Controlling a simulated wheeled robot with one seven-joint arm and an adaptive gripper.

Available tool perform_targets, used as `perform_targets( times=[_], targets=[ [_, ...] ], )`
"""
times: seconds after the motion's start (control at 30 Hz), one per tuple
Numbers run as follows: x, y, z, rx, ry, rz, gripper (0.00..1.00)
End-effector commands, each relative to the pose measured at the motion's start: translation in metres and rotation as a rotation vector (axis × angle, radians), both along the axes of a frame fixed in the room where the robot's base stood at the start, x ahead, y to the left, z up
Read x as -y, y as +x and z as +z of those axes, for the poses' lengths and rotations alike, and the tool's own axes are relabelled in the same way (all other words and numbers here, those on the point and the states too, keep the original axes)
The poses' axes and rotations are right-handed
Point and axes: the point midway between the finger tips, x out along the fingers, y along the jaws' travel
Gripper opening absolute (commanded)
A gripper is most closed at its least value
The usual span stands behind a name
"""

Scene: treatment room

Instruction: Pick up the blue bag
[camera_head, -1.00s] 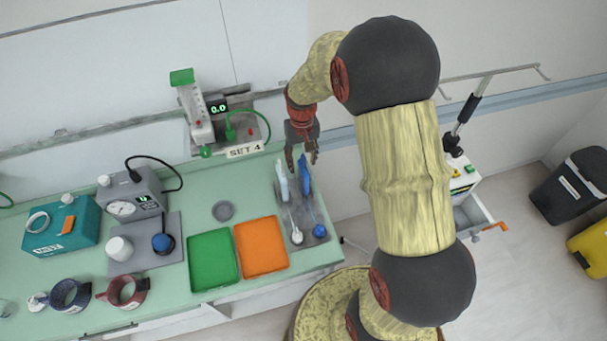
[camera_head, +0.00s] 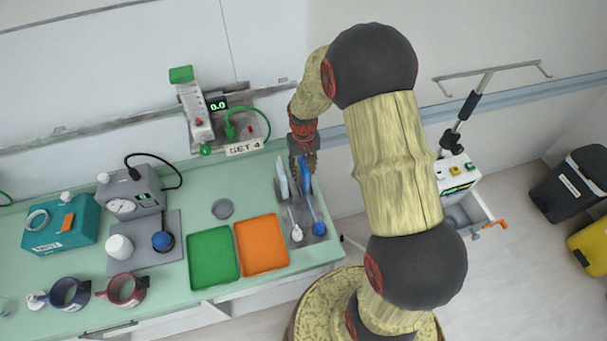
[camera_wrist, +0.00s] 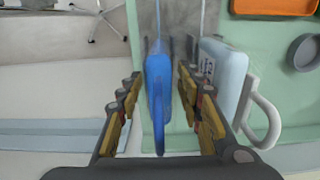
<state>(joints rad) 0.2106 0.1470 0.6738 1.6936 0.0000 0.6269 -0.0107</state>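The blue bag (camera_head: 306,175) stands on a grey tray (camera_head: 323,230) at the right end of the green counter. In the wrist view the blue bag (camera_wrist: 158,80) lies between the two fingers of my gripper (camera_wrist: 160,105), with a gap on both sides. My gripper (camera_head: 303,158) is open and over the far end of the bag in the head view.
Two spoon-like items with a white end (camera_head: 296,233) and a blue end (camera_head: 319,228) lie at the tray's near part. An orange tray (camera_head: 262,245) and a green tray (camera_head: 213,258) lie left. The wall and SET 4 device (camera_head: 225,120) stand behind.

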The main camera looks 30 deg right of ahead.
Motion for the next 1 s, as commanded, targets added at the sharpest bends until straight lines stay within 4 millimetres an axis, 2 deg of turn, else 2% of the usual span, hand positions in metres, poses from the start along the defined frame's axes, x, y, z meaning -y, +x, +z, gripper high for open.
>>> perform_targets(
  times=[0.6,1.0],
  targets=[
    [0.0,-0.0001,0.0002,0.0,0.0,0.0,0.0],
    [0.0002,0.0008,0.001,0.002,0.0,0.0,0.0]
  ],
)
